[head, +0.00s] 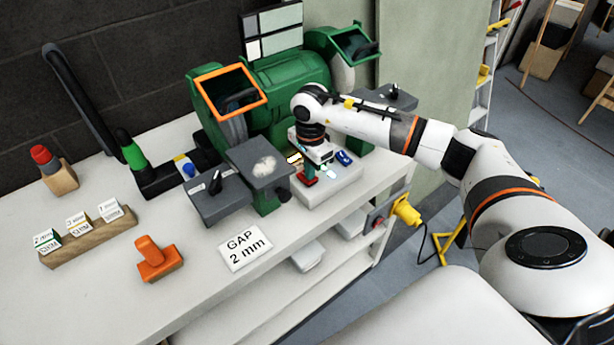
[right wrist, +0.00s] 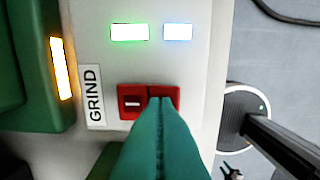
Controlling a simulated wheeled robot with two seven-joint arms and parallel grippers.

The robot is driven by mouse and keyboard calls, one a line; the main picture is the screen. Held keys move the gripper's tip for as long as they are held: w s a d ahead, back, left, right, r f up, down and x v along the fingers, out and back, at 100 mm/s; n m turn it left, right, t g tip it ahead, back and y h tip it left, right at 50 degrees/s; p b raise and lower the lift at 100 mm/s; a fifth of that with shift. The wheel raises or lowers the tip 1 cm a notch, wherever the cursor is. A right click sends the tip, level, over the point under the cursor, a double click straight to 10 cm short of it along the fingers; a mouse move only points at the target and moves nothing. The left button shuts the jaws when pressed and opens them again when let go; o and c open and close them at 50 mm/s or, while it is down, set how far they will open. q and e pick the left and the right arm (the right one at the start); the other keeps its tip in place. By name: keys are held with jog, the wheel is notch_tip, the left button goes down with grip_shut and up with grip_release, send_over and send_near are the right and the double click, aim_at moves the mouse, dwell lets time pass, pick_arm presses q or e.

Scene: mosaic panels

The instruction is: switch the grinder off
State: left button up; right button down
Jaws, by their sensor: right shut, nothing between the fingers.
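The green bench grinder (head: 285,75) stands on the white bench by the wall. In the right wrist view its pale front panel (right wrist: 200,65) carries a red two-part switch (right wrist: 132,102) beside a GRIND label (right wrist: 94,96). The left part has a white bar mark. My right gripper (right wrist: 165,101) is shut and empty, its green fingertips overlapping the right part of the switch and partly hiding it. I cannot tell whether they touch. In the head view my right gripper (head: 307,178) points down in front of the grinder. My left gripper is not in view.
A green light (right wrist: 129,32) and a bluish-white light (right wrist: 177,32) glow on the panel. A grey tool rest (head: 260,165) stands left of my gripper. A GAP 2 mm card (head: 245,247) and an orange block (head: 158,262) lie on the bench.

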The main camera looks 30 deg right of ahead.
jog(key=shift+f, duration=0.3)
jog(key=shift+r+p, duration=1.85)
jog(key=shift+r, duration=1.7)
jog(key=shift+s+f, duration=0.1)
